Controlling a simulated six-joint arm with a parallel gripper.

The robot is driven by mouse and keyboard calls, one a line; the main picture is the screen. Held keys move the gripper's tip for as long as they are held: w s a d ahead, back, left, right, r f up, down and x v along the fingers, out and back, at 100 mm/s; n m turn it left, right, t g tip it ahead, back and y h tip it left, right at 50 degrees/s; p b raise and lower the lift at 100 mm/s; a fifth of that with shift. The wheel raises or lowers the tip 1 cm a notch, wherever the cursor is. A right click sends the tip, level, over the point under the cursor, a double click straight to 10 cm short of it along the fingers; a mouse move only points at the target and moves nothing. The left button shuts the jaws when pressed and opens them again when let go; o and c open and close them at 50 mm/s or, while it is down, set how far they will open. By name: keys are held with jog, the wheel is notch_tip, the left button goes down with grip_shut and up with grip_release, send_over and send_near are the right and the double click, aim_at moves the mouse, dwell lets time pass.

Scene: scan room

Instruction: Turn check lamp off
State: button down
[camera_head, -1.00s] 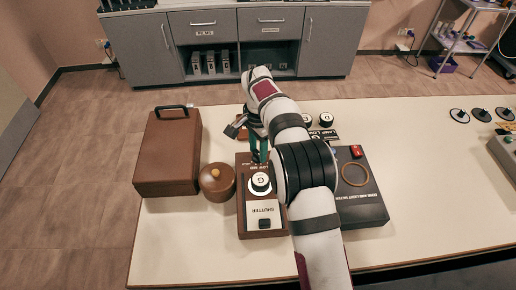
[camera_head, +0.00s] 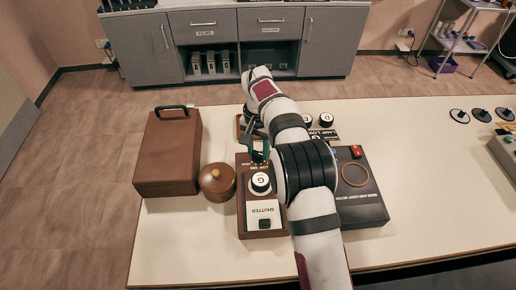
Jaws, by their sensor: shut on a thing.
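A brown control box (camera_head: 242,215) stands upright on the table, with a white round knob (camera_head: 260,182) marked G and a white panel (camera_head: 263,212) marked SHUTTER with a black switch (camera_head: 264,223). My gripper (camera_head: 259,155) points down at the far end of this box, beyond the white knob. Its green fingers are shut on a small control that they hide. I cannot make out which part is the check lamp or whether it is lit. Another brown piece (camera_head: 240,122) shows partly behind my wrist.
A brown case with a black handle (camera_head: 168,155) and a round brown pot (camera_head: 218,182) stand left of the box. A dark device (camera_head: 362,205) with a ring and red switch stands right, partly behind my arm. The table (camera_head: 430,190) is clear between.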

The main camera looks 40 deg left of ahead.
aim_at(258, 153)
dwell(0.3)
jog(key=shift+c, duration=2.2)
grip_release()
notch_tip(258, 153, up, 16)
